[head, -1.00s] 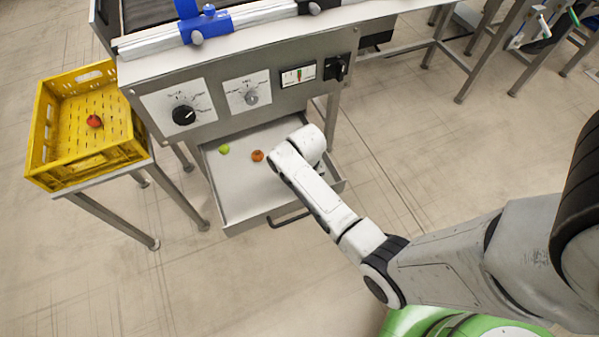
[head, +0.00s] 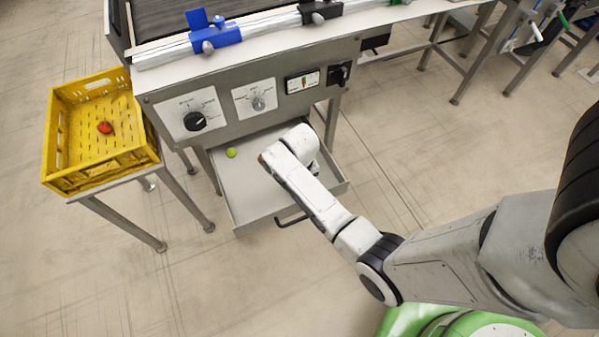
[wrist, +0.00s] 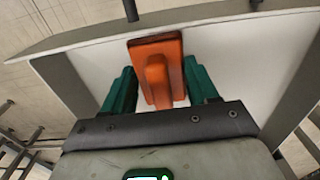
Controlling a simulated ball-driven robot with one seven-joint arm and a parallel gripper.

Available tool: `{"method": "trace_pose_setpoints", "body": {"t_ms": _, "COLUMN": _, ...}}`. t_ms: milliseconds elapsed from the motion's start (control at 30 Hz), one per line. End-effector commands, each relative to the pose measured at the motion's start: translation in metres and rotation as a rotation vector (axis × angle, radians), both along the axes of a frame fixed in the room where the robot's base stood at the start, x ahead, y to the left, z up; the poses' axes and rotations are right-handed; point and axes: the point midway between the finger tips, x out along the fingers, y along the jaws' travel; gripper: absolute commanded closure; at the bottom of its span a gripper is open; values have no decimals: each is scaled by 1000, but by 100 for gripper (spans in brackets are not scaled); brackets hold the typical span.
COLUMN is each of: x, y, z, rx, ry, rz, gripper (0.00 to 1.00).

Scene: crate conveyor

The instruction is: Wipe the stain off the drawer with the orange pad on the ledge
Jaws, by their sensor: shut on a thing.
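The orange pad (wrist: 158,72), with a raised grip on its back, is between the green fingers of my gripper (wrist: 161,85) in the wrist view. My gripper is shut on that grip. The pad is over the pale floor of the open drawer (wrist: 237,65); I cannot tell whether it touches. The drawer (head: 236,195) also shows in the head view, where my forearm and wrist hide its right part and my fingers. No stain shows clearly in either view; the pad or arm may cover it.
A green round fruit (head: 231,153) lies in the drawer's left part. The drawer's dark handle (head: 291,221) is at its front. A yellow crate (head: 100,170) with a red fruit (head: 104,127) stands on a side stand. The control panel (head: 225,108) is above the drawer.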

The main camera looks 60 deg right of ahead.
Motion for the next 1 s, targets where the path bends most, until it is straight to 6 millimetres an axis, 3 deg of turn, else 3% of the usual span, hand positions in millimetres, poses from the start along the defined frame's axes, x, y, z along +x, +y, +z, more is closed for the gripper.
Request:
{"method": "trace_pose_setpoints", "body": {"t_ms": 33, "x": 1, "y": 0, "z": 10, "rx": 0, "ry": 0, "rz": 0, "gripper": 70}}
{"method": "trace_pose_setpoints", "body": {"t_ms": 433, "x": 5, "y": -1, "z": 43, "rx": -1, "ry": 1, "rz": 2, "gripper": 70}}
{"method": "trace_pose_setpoints", "body": {"t_ms": 1000, "x": 6, "y": -1, "z": 44, "rx": -1, "ry": 1, "rz": 2, "gripper": 70}}
